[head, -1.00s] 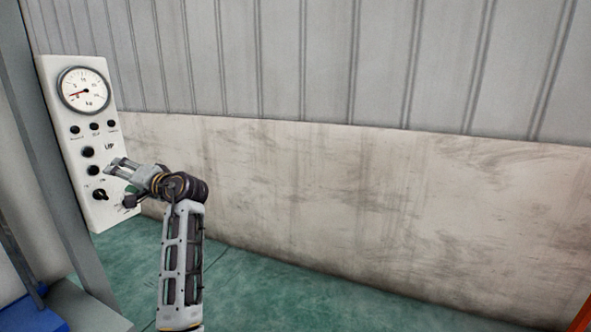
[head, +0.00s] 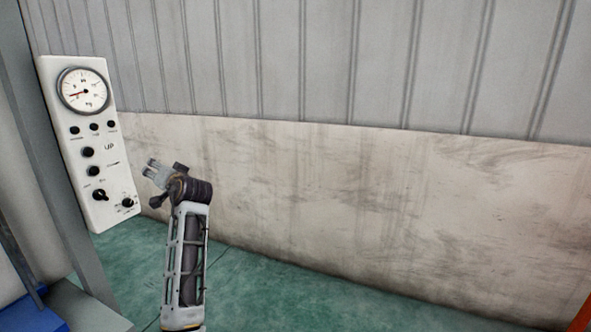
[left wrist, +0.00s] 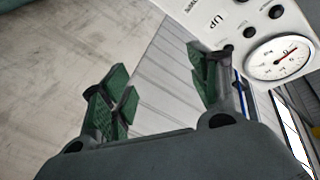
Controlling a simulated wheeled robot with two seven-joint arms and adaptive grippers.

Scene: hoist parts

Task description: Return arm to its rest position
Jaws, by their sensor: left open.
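My left gripper (head: 153,168) is to the right of the white control panel (head: 108,205), apart from it in the picture, with the wall behind. The left wrist view shows its two green-padded fingers (left wrist: 160,90) spread apart with nothing between them. The panel has a round dial gauge (head: 84,91) at the top, several black buttons and knobs below it, and the label "UP". The panel also shows at the upper right of the left wrist view (left wrist: 205,15). My right gripper is not in view.
A grey post (head: 62,170) stands at the left beside the panel. A blue object (head: 38,315) is at the lower left. A stained wall (head: 400,210) runs behind, above a green floor (head: 260,290). An orange edge (head: 582,318) shows at the lower right corner.

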